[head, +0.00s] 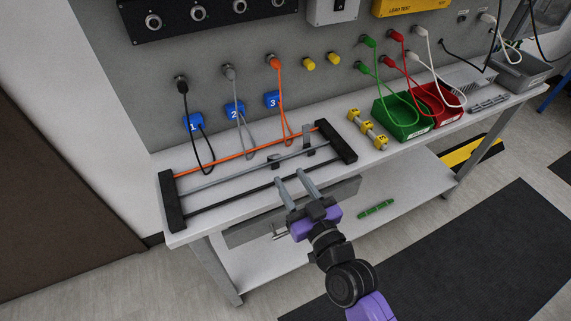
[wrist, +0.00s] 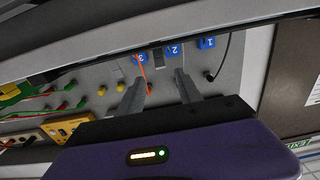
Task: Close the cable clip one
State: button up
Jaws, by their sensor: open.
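A rack with black end blocks (head: 172,204) holds an orange, a grey and a black cable stretched across the bench. A grey clip (head: 308,140) stands up at the rack's right part, by the grey cable. A smaller dark clip (head: 273,161) sits further left, near the middle of the rack. I cannot tell which is clip one, or whether either is closed. My gripper (head: 290,177) is open and empty, at the bench's front edge, in front of the black cable and apart from both clips. In the wrist view my gripper (wrist: 161,77) shows two spread fingers with nothing between them.
Blue tags 1 (head: 193,122), 2 (head: 235,110) and 3 (head: 272,100) stand behind the rack with hanging cables. Yellow pieces (head: 367,128), a green bin (head: 402,118) and a red bin (head: 440,105) are to the right. A green object (head: 376,209) lies on the lower shelf.

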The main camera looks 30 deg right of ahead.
aim_at(274, 156)
jog(key=shift+w+p, duration=1.2)
jog(key=shift+w, duration=2.25)
grip_shut()
